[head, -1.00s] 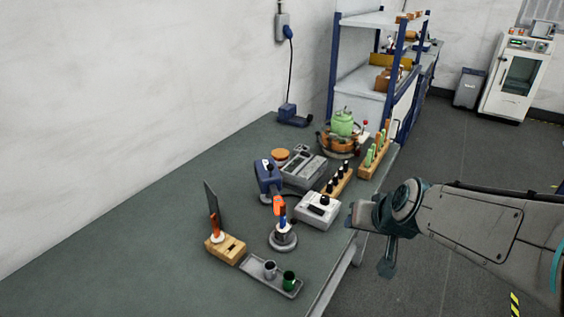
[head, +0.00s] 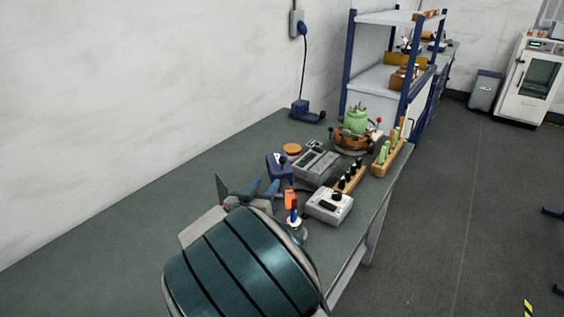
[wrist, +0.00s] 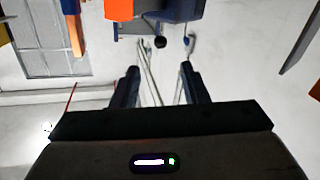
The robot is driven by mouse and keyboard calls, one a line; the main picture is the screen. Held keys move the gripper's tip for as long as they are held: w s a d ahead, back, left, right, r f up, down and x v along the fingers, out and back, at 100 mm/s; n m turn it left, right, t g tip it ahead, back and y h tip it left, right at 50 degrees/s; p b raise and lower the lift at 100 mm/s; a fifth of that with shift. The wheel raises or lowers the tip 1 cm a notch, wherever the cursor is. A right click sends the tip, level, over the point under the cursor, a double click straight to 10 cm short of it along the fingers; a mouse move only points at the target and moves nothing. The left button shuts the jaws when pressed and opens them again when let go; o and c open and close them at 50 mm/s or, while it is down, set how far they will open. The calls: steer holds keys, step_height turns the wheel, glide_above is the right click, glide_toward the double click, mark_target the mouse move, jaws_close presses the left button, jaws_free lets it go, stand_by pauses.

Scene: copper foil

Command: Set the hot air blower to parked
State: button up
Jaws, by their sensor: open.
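The hot air blower seems to be the blue-bodied tool (head: 279,166) with an orange end (head: 290,199) on the bench; its switch or setting is too small to read. An orange piece and a blue body (wrist: 182,8) show at the top edge of the wrist view, probably the same tool. My gripper (head: 262,187) is just left of the tool in the head view, partly hidden by my arm. In the wrist view my gripper (wrist: 159,68) has its two dark fingers apart, with nothing clearly held between them.
A grey control box (head: 329,206) and a small stand (head: 298,231) are close to the tool. A blue corded device (head: 304,112) sits near the wall. The bench's left part is bare.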

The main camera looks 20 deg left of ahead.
mark_target(281, 162)
steer(key=w+p, duration=0.1)
steer(key=w, duration=1.2)
steer(key=shift+w+d+p, duration=0.15)
steer(key=shift+d+p, duration=0.05)
steer(key=shift+p, duration=0.2)
